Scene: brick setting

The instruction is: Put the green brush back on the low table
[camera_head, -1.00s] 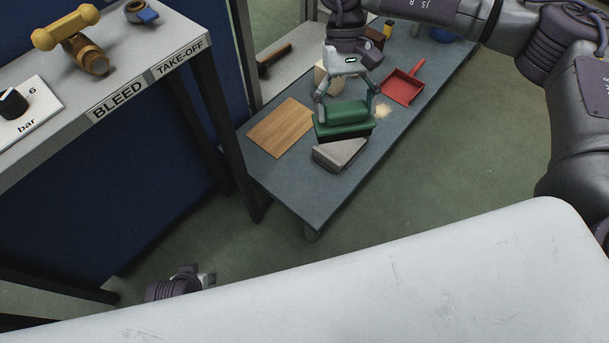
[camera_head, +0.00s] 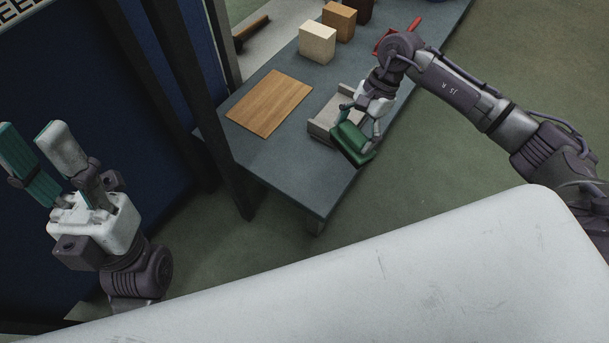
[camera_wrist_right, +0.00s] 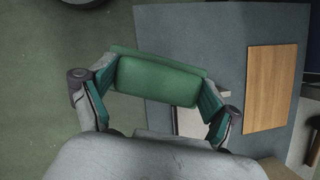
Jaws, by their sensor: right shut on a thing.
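The green brush (camera_head: 352,138) is in my right gripper (camera_head: 362,124), which is shut on its block. In the head view the brush is tilted, near the right edge of the low table (camera_head: 285,165); its exact height is unclear. In the right wrist view the brush (camera_wrist_right: 158,80) spans between the two fingers of my right gripper (camera_wrist_right: 158,90), with table surface and floor behind it. My left gripper (camera_head: 36,142) is open and empty at the far left, well away from the table.
A wooden board (camera_head: 270,103) lies on the table. A grey box-like object (camera_head: 322,118) sits right beside the brush. A pale block (camera_head: 317,42) and a brown block (camera_head: 339,21) stand farther back. The near end of the table is clear.

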